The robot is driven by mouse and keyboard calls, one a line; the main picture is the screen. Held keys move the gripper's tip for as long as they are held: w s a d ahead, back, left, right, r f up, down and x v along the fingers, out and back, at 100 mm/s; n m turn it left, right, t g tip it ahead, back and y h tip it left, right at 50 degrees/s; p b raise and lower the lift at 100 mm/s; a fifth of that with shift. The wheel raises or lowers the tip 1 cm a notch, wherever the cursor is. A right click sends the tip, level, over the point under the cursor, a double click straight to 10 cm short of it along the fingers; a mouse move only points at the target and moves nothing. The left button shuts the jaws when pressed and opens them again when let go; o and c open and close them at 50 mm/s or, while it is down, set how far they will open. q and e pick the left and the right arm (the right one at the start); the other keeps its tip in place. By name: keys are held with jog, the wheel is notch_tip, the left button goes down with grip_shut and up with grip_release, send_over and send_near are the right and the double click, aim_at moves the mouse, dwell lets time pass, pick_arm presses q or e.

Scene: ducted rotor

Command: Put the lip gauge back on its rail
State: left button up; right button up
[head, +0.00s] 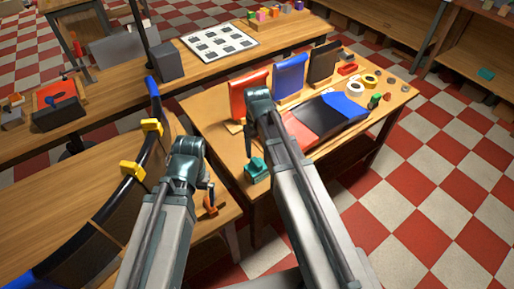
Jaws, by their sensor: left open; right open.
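I cannot tell for sure which object is the lip gauge or which part is its rail. A black curved duct section (152,165) with blue ends stands on the left table, and two yellow blocks (131,171) (152,127) sit along its edge. A small orange and dark piece (211,209) is at that table's right edge. My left gripper (208,187) is open close above that piece, partly hidden by its wrist. A teal block (257,171) stands at the right table's front left corner. My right gripper (248,140) is open above that block, mostly hidden by its arm.
On the right table (222,106) stand red (249,92), blue (290,76) and dark (323,63) upright panels. A curved red, black and blue piece (325,118) lies before them, with tape rolls (355,88) beyond. A back bench (105,100) holds a marker board (219,43).

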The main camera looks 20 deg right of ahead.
aim_at(257, 162)
notch_tip(257, 162, up, 6)
jog(key=p, duration=0.4)
jog(key=shift+f, duration=0.2)
jog(key=shift+f, duration=0.1)
notch_tip(257, 162, down, 13)
jog(key=b, duration=1.3)
